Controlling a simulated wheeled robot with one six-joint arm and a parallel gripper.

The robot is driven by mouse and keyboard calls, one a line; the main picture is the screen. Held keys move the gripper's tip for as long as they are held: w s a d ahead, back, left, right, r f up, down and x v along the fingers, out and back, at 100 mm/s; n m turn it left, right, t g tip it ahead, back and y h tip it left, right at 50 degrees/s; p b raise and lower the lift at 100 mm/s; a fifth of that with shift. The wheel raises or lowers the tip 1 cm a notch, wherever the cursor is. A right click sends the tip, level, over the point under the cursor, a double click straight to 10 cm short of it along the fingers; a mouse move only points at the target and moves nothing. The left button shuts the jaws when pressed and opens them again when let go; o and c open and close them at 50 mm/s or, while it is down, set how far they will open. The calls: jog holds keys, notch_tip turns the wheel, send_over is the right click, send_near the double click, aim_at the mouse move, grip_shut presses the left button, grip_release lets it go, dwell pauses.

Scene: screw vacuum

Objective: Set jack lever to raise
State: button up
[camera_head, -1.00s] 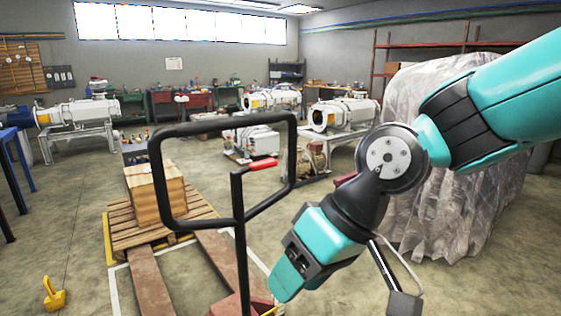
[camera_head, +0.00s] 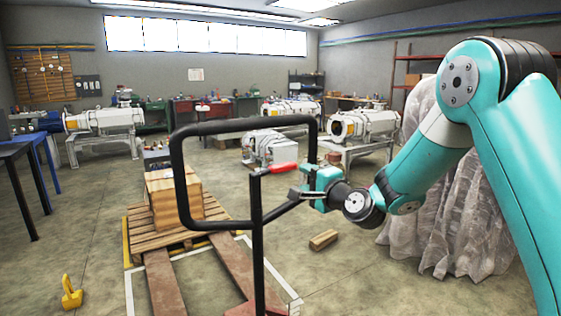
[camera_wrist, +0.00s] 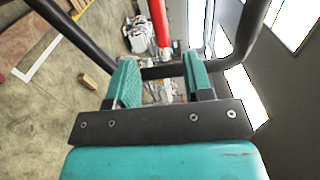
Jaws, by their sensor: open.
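The jack lever (camera_head: 284,168) has a red grip and sits inside the black loop handle (camera_head: 183,180) of the pallet jack. In the wrist view the red lever (camera_wrist: 160,22) points at the gap between my fingers, from above them in the picture. My gripper (camera_head: 306,184) is just right of the lever in the head view. Its teal fingers (camera_wrist: 156,82) are apart in the wrist view, with a black bar of the handle behind the gap. I cannot tell whether a finger touches the handle. Nothing is held.
A wooden crate (camera_head: 172,200) stands on a pallet (camera_head: 140,238) over the jack's forks (camera_head: 161,285). A wooden block (camera_head: 323,240) lies on the floor. A plastic-covered bulk (camera_head: 440,220) stands at the right. A yellow object (camera_head: 71,293) lies at lower left.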

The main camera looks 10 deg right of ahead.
aim_at(281, 165)
jog(key=p+x, duration=0.3)
jog(key=x, duration=0.9)
jog(key=shift+w+a+p, duration=0.2)
jog(key=shift+w+p, duration=0.1)
jog(key=shift+p, duration=0.05)
